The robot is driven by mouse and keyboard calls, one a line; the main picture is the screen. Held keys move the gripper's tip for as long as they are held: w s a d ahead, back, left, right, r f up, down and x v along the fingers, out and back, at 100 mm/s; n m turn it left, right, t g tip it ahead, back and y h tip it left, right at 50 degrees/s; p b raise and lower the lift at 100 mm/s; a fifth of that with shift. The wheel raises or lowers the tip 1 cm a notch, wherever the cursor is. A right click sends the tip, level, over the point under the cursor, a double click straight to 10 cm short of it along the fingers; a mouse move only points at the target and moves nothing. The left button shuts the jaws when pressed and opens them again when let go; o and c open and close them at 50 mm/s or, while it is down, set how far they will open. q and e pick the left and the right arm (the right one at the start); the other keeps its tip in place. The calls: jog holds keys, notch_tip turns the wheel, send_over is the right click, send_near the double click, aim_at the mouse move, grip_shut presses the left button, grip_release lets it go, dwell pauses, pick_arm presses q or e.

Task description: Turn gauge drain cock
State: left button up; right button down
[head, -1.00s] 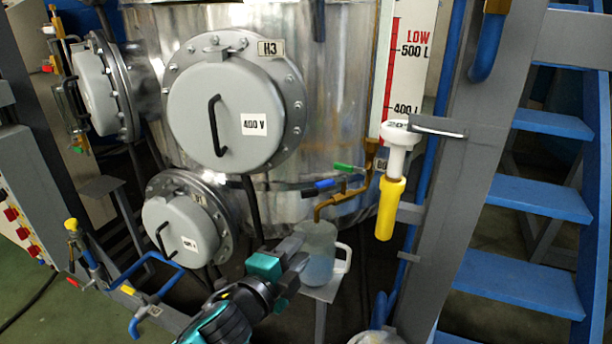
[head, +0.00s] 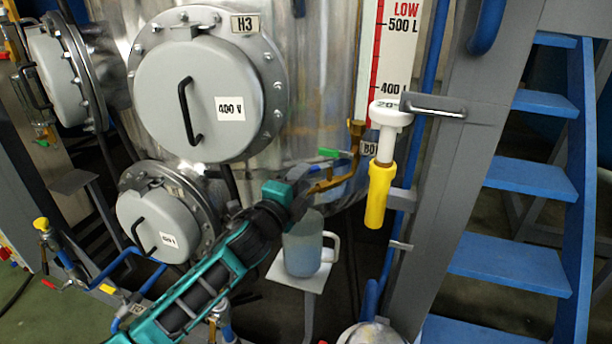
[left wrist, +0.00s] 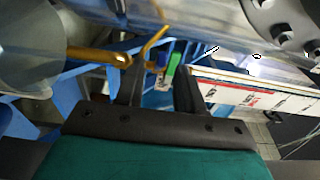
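The level gauge (head: 388,60) has a red and white scale and a brass fitting (head: 356,130) at its foot. A short green lever (head: 329,153) shows on the brass drain piping (head: 336,182), with blue close beside it. In the left wrist view the green lever (left wrist: 174,62) and blue lever (left wrist: 161,60) lie beyond my fingertips, roughly between them. My left gripper (head: 302,182) is at the left of the piping; the left wrist view shows its fingers (left wrist: 160,82) apart with nothing clamped between them. The fingers partly hide the piping in the head view. My right gripper is out of view.
A clear jug (head: 302,252) with pale liquid stands on a small stand (head: 322,278) under the piping. A white and yellow device (head: 380,195) hangs to the right, before the grey ladder post (head: 435,150). The steel tank (head: 310,90) is behind.

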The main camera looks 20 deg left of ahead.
aim_at(316, 169)
pick_arm(q)
jog(key=shift+w+d, duration=0.2)
jog(key=shift+w, duration=1.3)
grip_shut()
